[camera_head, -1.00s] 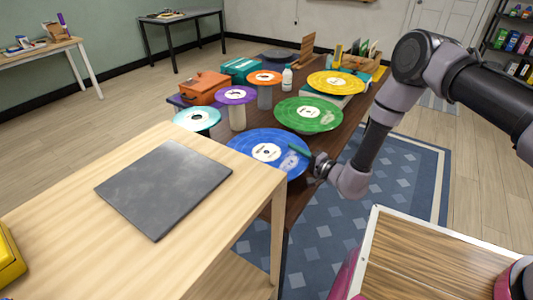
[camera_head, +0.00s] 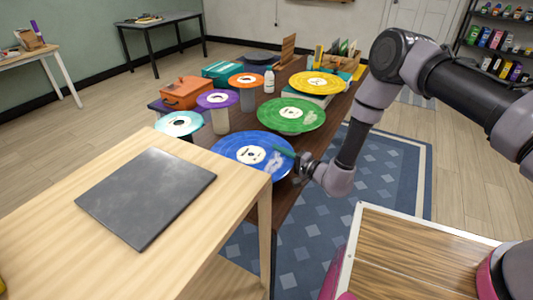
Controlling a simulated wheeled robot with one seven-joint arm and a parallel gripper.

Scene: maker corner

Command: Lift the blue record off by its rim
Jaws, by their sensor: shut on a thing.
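The blue record (camera_head: 232,148), with a white centre label, is at the near end of the dark wooden table, partly hidden behind the light wooden table's corner. My gripper (camera_head: 297,163) is at the record's right rim and shut on it. The fingertips are small in this view. A thin green strip (camera_head: 284,152) lies at the rim beside the gripper. What lies under the record is hidden.
A green record (camera_head: 290,106), a yellow record (camera_head: 318,76) and smaller discs on cups stand behind on the dark table. A white bottle (camera_head: 269,80) is among them. The light wooden table (camera_head: 60,215) in front carries a dark square slab (camera_head: 146,196).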

